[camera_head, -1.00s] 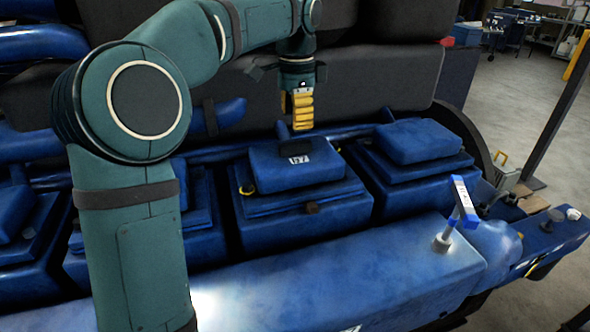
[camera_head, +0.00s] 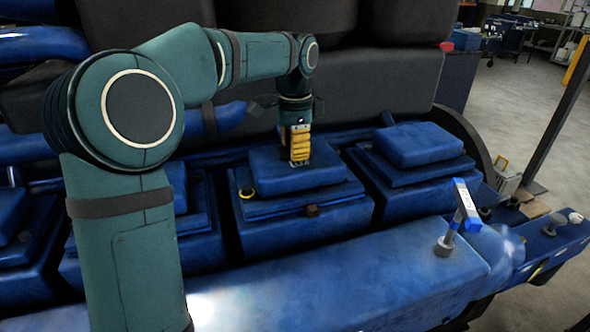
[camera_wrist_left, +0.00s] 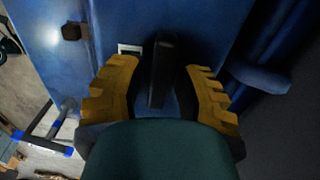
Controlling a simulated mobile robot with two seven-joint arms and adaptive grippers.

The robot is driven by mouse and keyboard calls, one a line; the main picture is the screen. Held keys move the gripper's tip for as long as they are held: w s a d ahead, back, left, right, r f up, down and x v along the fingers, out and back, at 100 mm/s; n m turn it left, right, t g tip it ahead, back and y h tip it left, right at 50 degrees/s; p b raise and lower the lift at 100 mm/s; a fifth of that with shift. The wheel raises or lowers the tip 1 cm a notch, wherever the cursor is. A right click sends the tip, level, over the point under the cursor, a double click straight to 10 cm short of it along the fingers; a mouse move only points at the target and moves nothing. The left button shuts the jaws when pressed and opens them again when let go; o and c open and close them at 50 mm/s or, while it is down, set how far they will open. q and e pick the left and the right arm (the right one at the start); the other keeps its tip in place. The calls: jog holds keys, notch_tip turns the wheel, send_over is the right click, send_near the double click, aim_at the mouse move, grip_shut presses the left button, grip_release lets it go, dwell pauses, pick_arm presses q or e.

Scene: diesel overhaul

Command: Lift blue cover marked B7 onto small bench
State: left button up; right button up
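The blue cover (camera_head: 268,172) lies flat on the middle blue housing of the engine. Its white label is hidden behind my gripper in the head view, but a small white label (camera_wrist_left: 130,49) shows in the left wrist view. My left gripper (camera_head: 300,160) points down over the cover. In the left wrist view its yellow fingers stand apart on either side of a dark upright handle (camera_wrist_left: 161,70), with a gap visible. I cannot pick out the small bench. My right gripper is not in view.
Similar blue covers sit on neighbouring housings, one to the right (camera_head: 416,145). Dark engine parts (camera_head: 380,85) rise behind. Open floor (camera_head: 510,110) lies at the right.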

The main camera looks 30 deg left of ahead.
pick_arm(q)
grip_shut()
jog(key=shift+r, duration=0.1)
notch_tip(320, 180, up, 10)
jog(key=shift+f+p, duration=0.2)
jog(key=shift+p, duration=0.75)
jog(key=shift+r+p, duration=0.8)
jog(key=shift+r, duration=0.35)
